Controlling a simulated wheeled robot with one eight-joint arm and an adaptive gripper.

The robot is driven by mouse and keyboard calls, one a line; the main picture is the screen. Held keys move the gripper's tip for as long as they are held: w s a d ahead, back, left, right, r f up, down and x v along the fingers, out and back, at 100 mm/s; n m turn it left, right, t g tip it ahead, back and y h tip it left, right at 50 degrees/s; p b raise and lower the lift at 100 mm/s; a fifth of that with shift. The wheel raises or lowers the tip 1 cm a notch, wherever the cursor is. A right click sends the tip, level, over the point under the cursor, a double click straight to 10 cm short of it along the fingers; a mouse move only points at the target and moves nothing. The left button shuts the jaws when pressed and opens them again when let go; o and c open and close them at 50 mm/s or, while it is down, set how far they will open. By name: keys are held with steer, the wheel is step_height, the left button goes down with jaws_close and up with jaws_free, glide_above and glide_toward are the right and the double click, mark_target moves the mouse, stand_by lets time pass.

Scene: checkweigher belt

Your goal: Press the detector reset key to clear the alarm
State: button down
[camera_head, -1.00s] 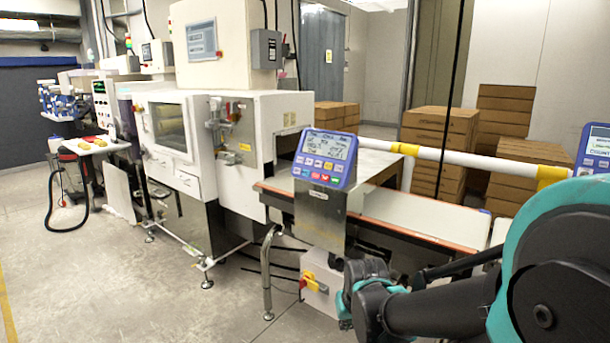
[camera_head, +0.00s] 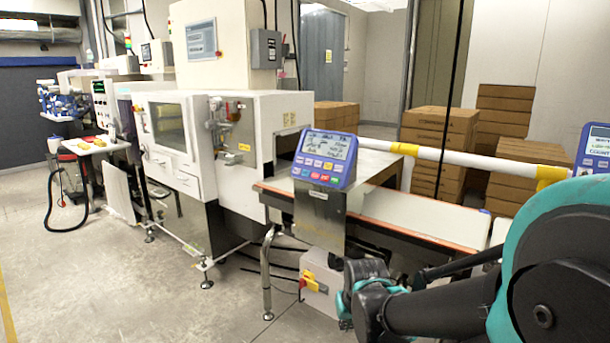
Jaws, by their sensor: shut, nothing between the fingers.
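A blue control panel (camera_head: 325,158) with a grey display stands on a metal bracket at the front of the belt. Under its display are rows of small coloured keys (camera_head: 316,170), white, yellow, red and others. Their labels are too small to read, so I cannot tell which is the reset key. A second blue panel (camera_head: 594,150) is cut off at the right edge. My arm reaches in from the lower right, and its foremost visible joint is below and right of the first panel, apart from it. My gripper does not show in the frame.
The white belt (camera_head: 415,209) with an orange edge runs right from the white machine (camera_head: 262,140). A white and yellow rail (camera_head: 470,160) runs behind it. A yellow-red switch box (camera_head: 320,285) sits low under the panel. Brown cartons (camera_head: 437,130) stand behind. The left floor is open.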

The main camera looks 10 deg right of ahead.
steer(key=w+d+r+n+t+h, duration=0.2)
steer(key=w+d+r+t+h, duration=0.15)
steer(key=w+r, duration=0.6)
steer(key=w+d+r+n+t+h, duration=0.25)
steer(key=w+r+h, duration=0.2)
steer(key=w, duration=0.95)
steer(key=n+t+y, duration=0.3)
steer(key=n+t, duration=0.6)
glide_toward(306, 173)
steer(key=w+a+r, duration=0.1)
steer(key=a+r, duration=0.5)
steer(key=r, duration=0.1)
steer(key=shift+d+f, duration=0.1)
steer(key=shift+w+d+f, duration=0.65)
steer(key=shift+w+d, duration=0.3)
steer(key=shift+w+d+f, duration=0.7)
steer(key=shift+w+d, duration=0.2)
steer(key=shift+w, duration=0.05)
steer(key=shift+w+d+f, duration=0.65)
steer(key=shift+w+d, duration=0.3)
steer(key=shift+w+d+f, duration=0.1)
